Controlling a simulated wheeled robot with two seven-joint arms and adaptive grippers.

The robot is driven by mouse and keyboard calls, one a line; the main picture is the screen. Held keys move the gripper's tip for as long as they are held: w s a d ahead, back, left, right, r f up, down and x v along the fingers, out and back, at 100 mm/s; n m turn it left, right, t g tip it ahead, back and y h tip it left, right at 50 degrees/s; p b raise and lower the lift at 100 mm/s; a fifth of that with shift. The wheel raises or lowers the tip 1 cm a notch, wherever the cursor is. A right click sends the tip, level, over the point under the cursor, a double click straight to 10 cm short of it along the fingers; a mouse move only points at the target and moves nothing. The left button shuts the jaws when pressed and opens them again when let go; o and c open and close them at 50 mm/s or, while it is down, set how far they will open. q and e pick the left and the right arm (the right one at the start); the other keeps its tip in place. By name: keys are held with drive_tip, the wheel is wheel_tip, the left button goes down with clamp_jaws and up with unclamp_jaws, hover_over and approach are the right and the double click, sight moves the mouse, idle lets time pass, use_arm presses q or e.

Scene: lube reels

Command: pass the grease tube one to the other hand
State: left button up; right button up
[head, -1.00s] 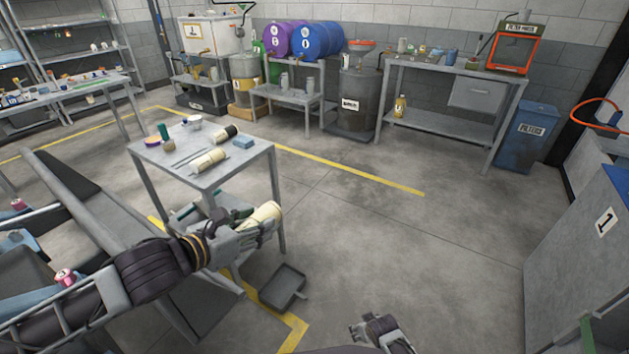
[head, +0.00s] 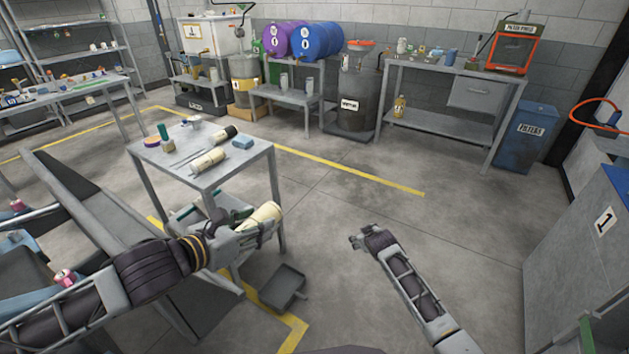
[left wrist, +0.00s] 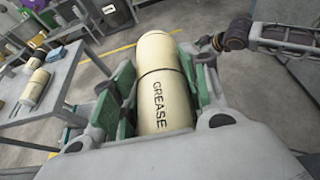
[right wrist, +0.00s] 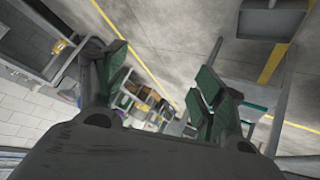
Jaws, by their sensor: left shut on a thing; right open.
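The grease tube (left wrist: 163,85) is a cream cylinder lettered GREASE. In the left wrist view it lies between the green pads of my left gripper (left wrist: 160,90), which is shut on it. In the head view the tube (head: 264,218) sticks out to the right from my left gripper (head: 245,232), in front of the small grey table. My right gripper (head: 362,242) is to the right, over bare floor, apart from the tube. In the right wrist view my right gripper (right wrist: 160,85) has its green pads wide apart with nothing between them.
A grey tray (head: 284,287) lies on the floor. A grey cabinet (head: 590,260) stands at the right. The floor in the middle is clear.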

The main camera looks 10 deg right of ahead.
drive_tip(key=w+d+r+n+t+h, duration=0.15)
drive_tip(key=w+r, duration=0.35)
drive_tip(key=r, duration=0.6)
drive_tip(key=w+d+r+t, duration=0.1)
drive_tip(key=w+r+t, duration=0.25)
drive_tip(key=r, duration=0.65)
drive_tip(key=w+d+r+n+t, duration=0.1)
drive_tip(key=w+r, duration=0.5)
drive_tip(key=r, duration=0.5)
drive_tip(key=s+a+r+n+t+y, duration=0.1)
drive_tip(key=a+r+n+t+y, duration=0.25)
drive_tip(key=r, duration=0.85)
drive_tip(key=a+r+n+t+y, duration=0.2)
drive_tip(key=r+n+t, duration=0.15)
drive_tip(key=r, duration=0.85)
drive_tip(key=s+a+r+n+g+y, duration=0.2)
drive_tip(key=s+a+r+n+y, duration=0.25)
drive_tip(key=a+n+y, duration=0.4)
drive_tip(key=s+a+f+n+g+y, duration=0.65)
drive_tip(key=s+a+n+g, duration=0.2)
drive_tip(key=a+g, duration=0.2)
drive_tip(key=s+f+n+g+h, duration=0.1)
drive_tip(key=s+f+g+h, duration=0.5)
drive_tip(key=s+f+g, duration=0.7)
wheel_tip(320, 180, down, 3)
drive_tip(key=shift+s+d+r+n+h, duration=0.1)
drive_tip(key=shift+s+d+n+h, duration=0.25)
drive_tip(key=shift+s, duration=0.2)
